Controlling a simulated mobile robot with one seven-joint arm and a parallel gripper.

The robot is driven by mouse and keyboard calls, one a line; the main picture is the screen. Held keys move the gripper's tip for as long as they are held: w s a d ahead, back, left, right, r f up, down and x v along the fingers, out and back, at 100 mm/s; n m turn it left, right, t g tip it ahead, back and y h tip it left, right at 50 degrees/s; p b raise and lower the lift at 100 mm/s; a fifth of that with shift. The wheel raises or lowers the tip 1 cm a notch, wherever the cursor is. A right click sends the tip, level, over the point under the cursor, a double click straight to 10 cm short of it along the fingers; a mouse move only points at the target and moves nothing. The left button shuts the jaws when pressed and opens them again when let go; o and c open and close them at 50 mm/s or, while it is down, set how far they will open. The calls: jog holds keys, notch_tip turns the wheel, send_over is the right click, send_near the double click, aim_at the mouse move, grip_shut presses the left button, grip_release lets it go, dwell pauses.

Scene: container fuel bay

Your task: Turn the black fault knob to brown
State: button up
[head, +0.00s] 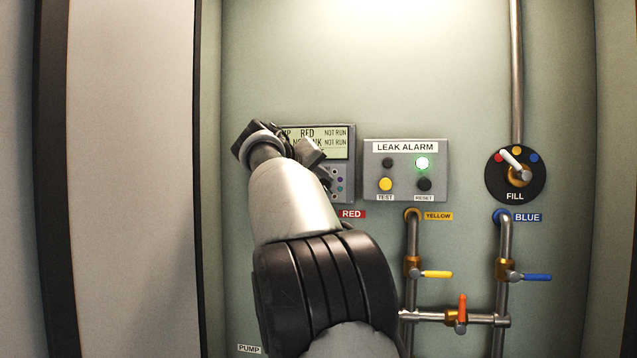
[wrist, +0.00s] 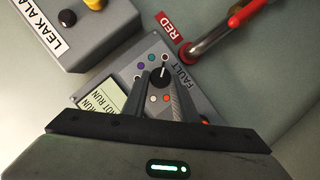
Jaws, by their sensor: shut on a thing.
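The black fault knob (wrist: 159,78) shows in the wrist view on a grey panel (wrist: 203,101), beside the word FAULT. Coloured dots ring it, including purple, blue, white and orange ones. My gripper (wrist: 161,80) is shut on the knob, with one finger on each side. In the head view my arm and gripper hide the knob and part of the panel (head: 350,165).
A LEAK ALARM box (head: 403,145) with buttons and a lit green lamp is right of the panel. Farther right is a round FILL selector (head: 497,185). Below are pipes with a yellow valve handle (head: 437,274), a blue handle (head: 537,277) and an orange handle (head: 462,307).

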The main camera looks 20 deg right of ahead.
jog(key=shift+f, duration=0.1)
jog(key=o, duration=1.1)
jog(key=shift+c, duration=0.2)
jog(key=shift+a, duration=0.1)
jog(key=b+v, duration=0.3)
jog(key=v, duration=1.4)
jog(key=shift+s, duration=0.15)
